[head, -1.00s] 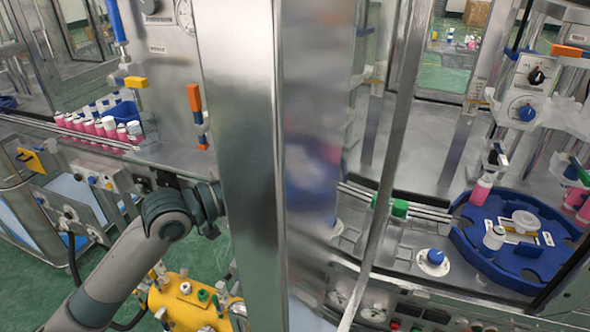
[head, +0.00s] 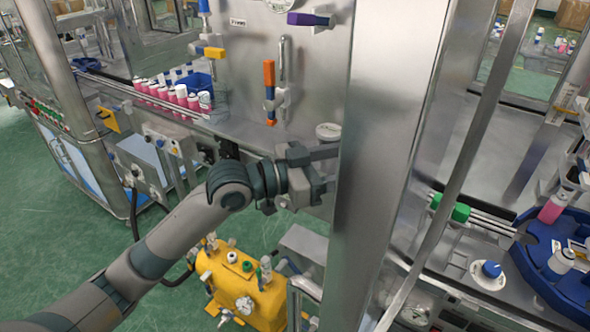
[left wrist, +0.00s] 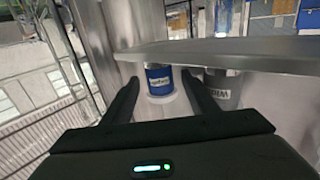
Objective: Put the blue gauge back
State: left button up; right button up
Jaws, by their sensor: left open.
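A blue cylinder with a white label (left wrist: 159,80), which looks like the blue gauge, stands upright on a pale round base in the left wrist view. My left gripper (left wrist: 160,97) is open, with one dark finger on each side of the blue cylinder. I cannot tell whether the fingers touch it. In the head view my left gripper (head: 325,153) reaches the steel pillar, which hides the fingertips. The blue cylinder is not visible there. My right gripper is not in view.
A grey labelled cylinder (left wrist: 221,88) stands just right of the right finger. A metal plate edge (left wrist: 220,52) crosses above both cylinders. The steel pillar (head: 385,170) stands beside the gripper. Pink cans (head: 175,97) line a conveyor at left; a yellow tank (head: 245,290) is below.

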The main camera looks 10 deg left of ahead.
pick_arm(q)
jog(key=b+v, duration=0.7)
jog(key=v, duration=1)
jog(key=shift+b, duration=0.3)
jog(key=shift+a, duration=0.1)
dwell(0.3)
